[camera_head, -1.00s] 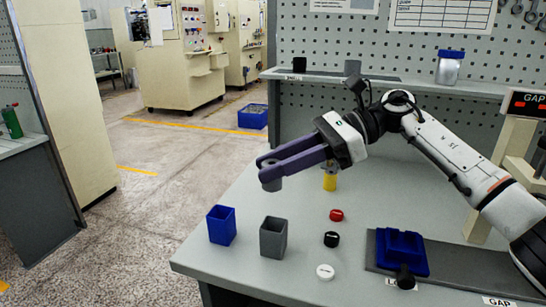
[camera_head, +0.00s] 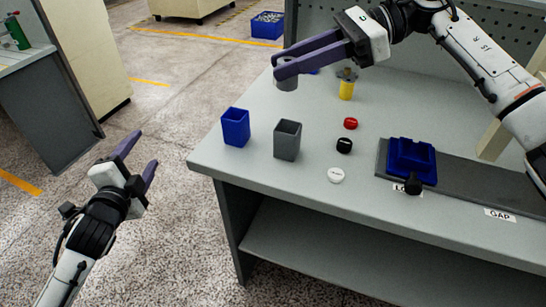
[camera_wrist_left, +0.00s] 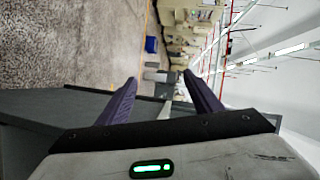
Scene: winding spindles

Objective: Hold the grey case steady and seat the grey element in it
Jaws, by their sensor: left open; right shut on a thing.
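The grey case (camera_head: 287,142) stands upright and open-topped near the left end of the table in the head view. The grey element (camera_head: 287,80) is a small cylinder between the fingers of my right gripper (camera_head: 276,68). That gripper is shut on it and holds it up behind the case, apart from it. My left gripper (camera_head: 146,150) is open and empty. It is over the floor, left of the table and clear of the case. In the left wrist view, its open fingers (camera_wrist_left: 160,78) show with small grey shapes between them that I cannot identify surely.
A blue case (camera_head: 236,128) stands just left of the grey one. Red (camera_head: 351,123), black (camera_head: 344,146) and white (camera_head: 336,175) caps lie to the right. A yellow cylinder (camera_head: 346,91) stands behind them. A blue fixture (camera_head: 411,160) sits on a dark strip at the right.

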